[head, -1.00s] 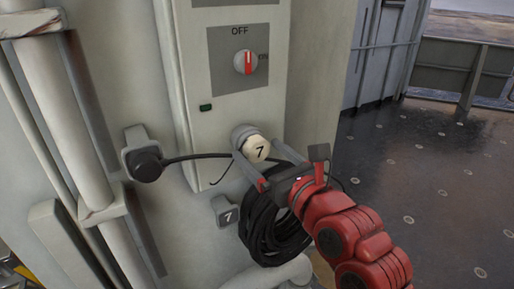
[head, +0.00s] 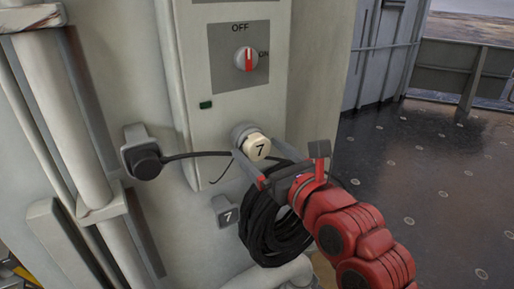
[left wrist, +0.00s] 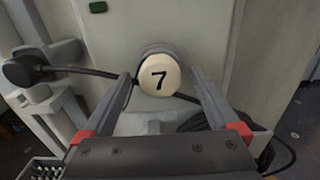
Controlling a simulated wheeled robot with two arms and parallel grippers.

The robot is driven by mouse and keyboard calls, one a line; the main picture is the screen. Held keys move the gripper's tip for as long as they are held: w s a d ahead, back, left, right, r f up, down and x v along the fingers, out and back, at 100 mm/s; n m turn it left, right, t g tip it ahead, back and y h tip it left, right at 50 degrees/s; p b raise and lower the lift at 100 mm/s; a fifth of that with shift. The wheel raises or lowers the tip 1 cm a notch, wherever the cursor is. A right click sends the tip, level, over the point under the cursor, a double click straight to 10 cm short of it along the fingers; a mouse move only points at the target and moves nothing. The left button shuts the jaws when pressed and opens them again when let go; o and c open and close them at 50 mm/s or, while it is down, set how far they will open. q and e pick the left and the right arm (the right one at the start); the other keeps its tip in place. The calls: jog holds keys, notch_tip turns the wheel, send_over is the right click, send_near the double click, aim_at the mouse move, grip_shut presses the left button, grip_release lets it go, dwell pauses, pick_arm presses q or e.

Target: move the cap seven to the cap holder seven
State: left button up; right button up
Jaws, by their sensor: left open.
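Cap seven (head: 257,147) is a cream round cap marked 7, seated on a grey socket on the front of the light grey box. It also shows in the left wrist view (left wrist: 160,80). My left gripper (head: 256,150) is open, its two grey fingers reaching toward the cap from the lower right, one on each side. In the left wrist view the cap lies between the far ends of the fingers, with no clear contact. Cap holder seven (head: 226,211) is a small grey bracket marked 7, below and left of the cap. My right gripper is not in view.
A black plug (head: 147,163) sits in a grey wall bracket at left, with a black cable running right behind the fingers. A coil of black cable (head: 268,235) hangs below the gripper. A rotary switch (head: 246,60) is above. Pipes stand at left; open floor lies right.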

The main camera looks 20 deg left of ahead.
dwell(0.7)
pick_arm(q)
jog(key=shift+f+b, duration=0.1)
jog(key=shift+b, duration=0.35)
grip_shut()
dwell(0.4)
